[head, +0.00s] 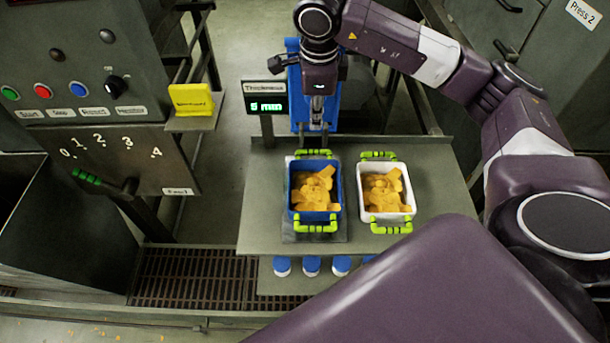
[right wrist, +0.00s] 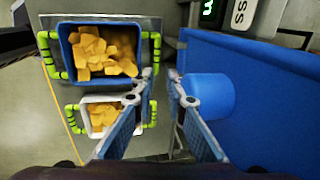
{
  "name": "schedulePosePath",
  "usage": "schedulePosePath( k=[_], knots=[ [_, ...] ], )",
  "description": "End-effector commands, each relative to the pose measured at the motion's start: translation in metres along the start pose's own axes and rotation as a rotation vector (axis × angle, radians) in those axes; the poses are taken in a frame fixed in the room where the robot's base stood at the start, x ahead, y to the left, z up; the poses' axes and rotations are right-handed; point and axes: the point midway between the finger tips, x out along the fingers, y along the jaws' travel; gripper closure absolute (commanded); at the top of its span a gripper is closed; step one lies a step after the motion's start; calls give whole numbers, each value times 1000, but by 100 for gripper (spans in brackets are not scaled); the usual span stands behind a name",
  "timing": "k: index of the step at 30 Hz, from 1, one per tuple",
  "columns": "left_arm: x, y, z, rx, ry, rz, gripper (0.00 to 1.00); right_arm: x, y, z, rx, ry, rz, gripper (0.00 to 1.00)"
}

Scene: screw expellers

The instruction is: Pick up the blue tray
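The blue tray (head: 318,216) stands on a grey plate on the table, filled with orange-yellow chunks. It has green handles on its far and near sides. It also shows at the upper left of the right wrist view (right wrist: 66,50). My right gripper (head: 316,118) is beyond the tray's far handle, in front of a blue panel. In the right wrist view my right gripper (right wrist: 161,78) is open with nothing between its fingers, and the tray is to the left of the fingers, apart from them. My left gripper is out of view.
A white tray (head: 386,218) with similar chunks stands close to the right of the blue tray. A thickness display (head: 264,103) and the blue panel (right wrist: 250,85) stand behind. Blue-capped containers (head: 311,265) sit below the tabletop. A control panel (head: 80,75) is at left.

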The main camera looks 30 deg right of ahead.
Motion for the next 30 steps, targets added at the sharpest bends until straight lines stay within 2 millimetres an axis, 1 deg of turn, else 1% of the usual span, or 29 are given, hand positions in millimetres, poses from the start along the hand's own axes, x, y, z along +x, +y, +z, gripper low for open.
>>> schedulePosePath(
  k=[1, 5, 12, 13, 17, 20, 23, 30],
  knots=[
    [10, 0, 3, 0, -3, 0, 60, 10, 2, 0, 0, 0, 0, 87],
    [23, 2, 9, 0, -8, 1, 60, 23, 5, 0, 0, -1, 1, 87],
    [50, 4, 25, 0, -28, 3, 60, 50, 10, 1, -1, -1, 1, 87],
    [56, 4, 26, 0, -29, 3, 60, 56, 12, 1, -1, -1, 1, 87],
    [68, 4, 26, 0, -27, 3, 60, 68, 14, 1, -1, -2, 1, 87],
    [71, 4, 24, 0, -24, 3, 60, 71, 14, 1, 0, -2, 1, 87],
    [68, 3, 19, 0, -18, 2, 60, 76, 14, 1, 0, -1, 2, 87],
    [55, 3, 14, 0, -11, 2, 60, 99, 14, -1, 0, 1, 4, 87]
  ],
)
